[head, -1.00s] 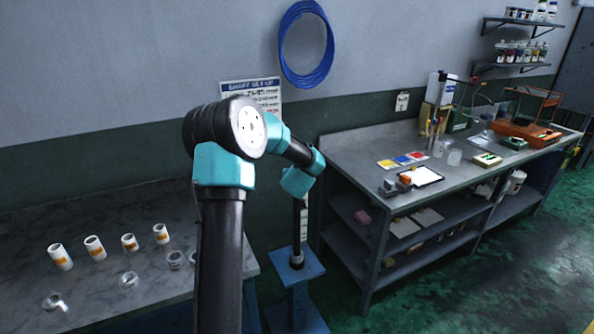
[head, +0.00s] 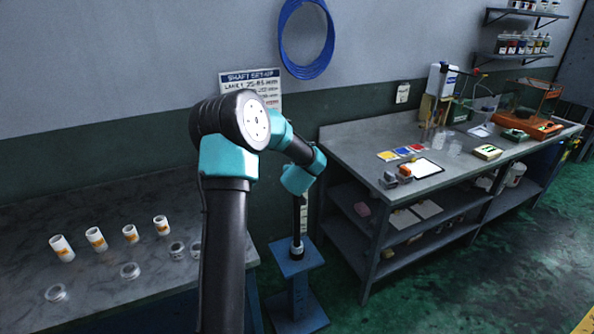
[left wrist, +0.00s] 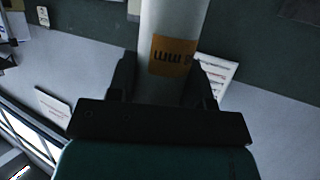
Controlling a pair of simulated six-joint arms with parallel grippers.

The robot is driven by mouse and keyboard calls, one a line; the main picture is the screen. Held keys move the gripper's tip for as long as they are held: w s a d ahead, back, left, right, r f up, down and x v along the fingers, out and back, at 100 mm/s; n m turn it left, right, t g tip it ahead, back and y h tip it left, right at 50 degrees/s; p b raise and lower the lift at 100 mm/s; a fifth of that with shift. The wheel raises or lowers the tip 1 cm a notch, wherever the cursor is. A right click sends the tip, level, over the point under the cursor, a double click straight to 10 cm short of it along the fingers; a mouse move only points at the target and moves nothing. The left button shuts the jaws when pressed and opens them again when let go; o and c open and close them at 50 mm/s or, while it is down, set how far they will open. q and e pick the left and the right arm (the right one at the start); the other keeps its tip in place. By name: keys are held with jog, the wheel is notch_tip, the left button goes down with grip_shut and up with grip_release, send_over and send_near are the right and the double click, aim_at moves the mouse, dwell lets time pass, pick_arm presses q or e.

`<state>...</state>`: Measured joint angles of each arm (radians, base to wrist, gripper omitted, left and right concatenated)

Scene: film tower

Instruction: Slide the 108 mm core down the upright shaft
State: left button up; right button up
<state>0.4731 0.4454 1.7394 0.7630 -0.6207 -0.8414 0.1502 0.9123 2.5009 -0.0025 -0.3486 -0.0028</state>
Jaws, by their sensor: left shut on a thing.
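My left gripper (left wrist: 168,90) is shut on a white core (left wrist: 175,25). An orange label on it shows upside-down text ending in "8 mm". The core's far end runs out of the top of the left wrist view. In the head view my left arm comes up in front, and I cannot make out its fingers or the held core. A slim black upright shaft (head: 296,222) shows just below my teal wrist, with a pale ring at its base. Its top is hidden. It stands on a blue stand (head: 306,264). My right gripper is not in view.
Several white cores with orange labels, one of them here (head: 61,248), stand on the grey left bench (head: 50,205), with several pale rings (head: 130,270) in front. A metal workbench (head: 350,150) with shelves stands close to the right of the stand. A poster (head: 250,85) hangs behind.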

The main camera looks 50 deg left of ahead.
aim_at(297, 231)
pick_arm(q)
jog(key=shift+f, duration=15)
jog(key=o, duration=1)
jog(key=v, duration=1.7)
jog(key=shift+d+r, duration=0.15)
jog(key=shift+s, duration=0.1)
jog(key=s+d+f+m+g+h, duration=0.15)
jog(key=d+f+h, duration=0.3)
jog(key=d, duration=0.55)
jog(key=d+f+m+g+h, duration=0.1)
jog(key=d+f+m+h, duration=0.3)
jog(key=d, duration=0.6)
jog(key=s+d+m+g+h, duration=0.2)
jog(key=s+d+g+h, duration=0.3)
jog(key=s+d, duration=0.5)
jog(key=shift+s+d+g, duration=0.35)
jog(key=shift+d+g, duration=0.1)
jog(key=shift+d, duration=0.7)
